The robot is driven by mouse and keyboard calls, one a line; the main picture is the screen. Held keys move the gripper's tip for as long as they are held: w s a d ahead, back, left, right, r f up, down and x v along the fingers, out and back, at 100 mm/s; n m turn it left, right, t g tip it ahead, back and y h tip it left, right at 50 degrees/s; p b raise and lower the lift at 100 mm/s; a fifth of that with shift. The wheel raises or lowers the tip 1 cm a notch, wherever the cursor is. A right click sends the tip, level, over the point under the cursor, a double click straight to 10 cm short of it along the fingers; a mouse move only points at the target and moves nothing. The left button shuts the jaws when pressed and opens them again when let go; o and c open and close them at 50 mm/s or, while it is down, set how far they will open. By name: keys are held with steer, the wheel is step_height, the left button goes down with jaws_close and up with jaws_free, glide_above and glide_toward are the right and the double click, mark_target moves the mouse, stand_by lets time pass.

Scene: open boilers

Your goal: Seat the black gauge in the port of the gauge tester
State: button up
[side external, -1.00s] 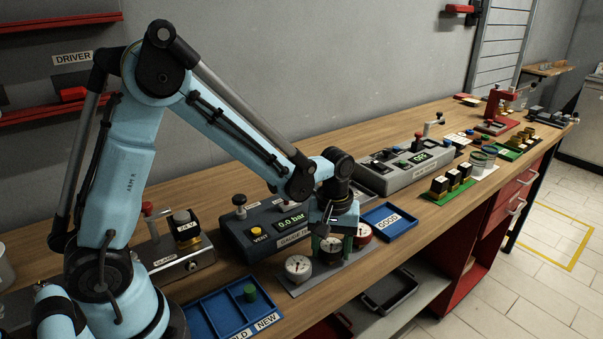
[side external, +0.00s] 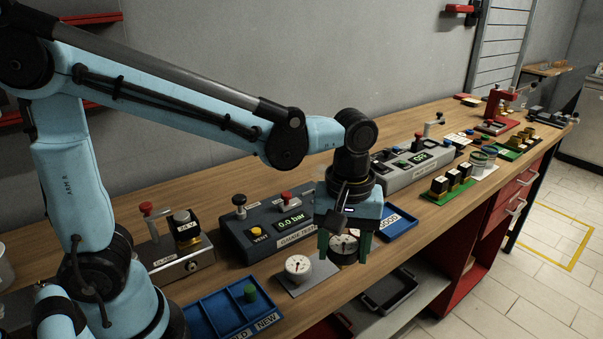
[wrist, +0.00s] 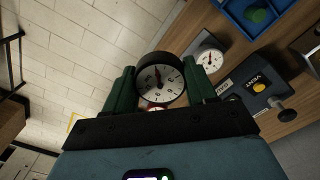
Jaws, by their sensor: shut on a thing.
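My gripper (side external: 344,250) is shut on the black gauge (side external: 343,254), a round white dial in a black case. In the wrist view the gauge (wrist: 160,86) sits between the two green fingers, its dial facing the camera. The gripper holds it above the front edge of the bench. The gauge tester (side external: 262,238), a dark box with a "0.0 bar" display, a yellow vent button and a red knob, stands behind and left of my gripper. It also shows in the wrist view (wrist: 245,84). I cannot make out its port; my gripper covers its right end.
A grey plate (side external: 305,283) with a white-faced gauge (side external: 298,267) lies left of my gripper. A blue GOOD tray (side external: 400,226) is just right of my gripper.

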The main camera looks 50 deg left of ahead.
steer(key=w+a+r, duration=0.1)
steer(key=w+a, duration=0.8)
steer(key=a, duration=0.1)
glide_above(312, 198)
steer(key=shift+f, duration=2.15)
steer(key=shift+f, duration=0.35)
steer(key=shift+f, duration=0.35)
steer(key=shift+f, duration=0.1)
steer(key=shift+f, duration=0.45)
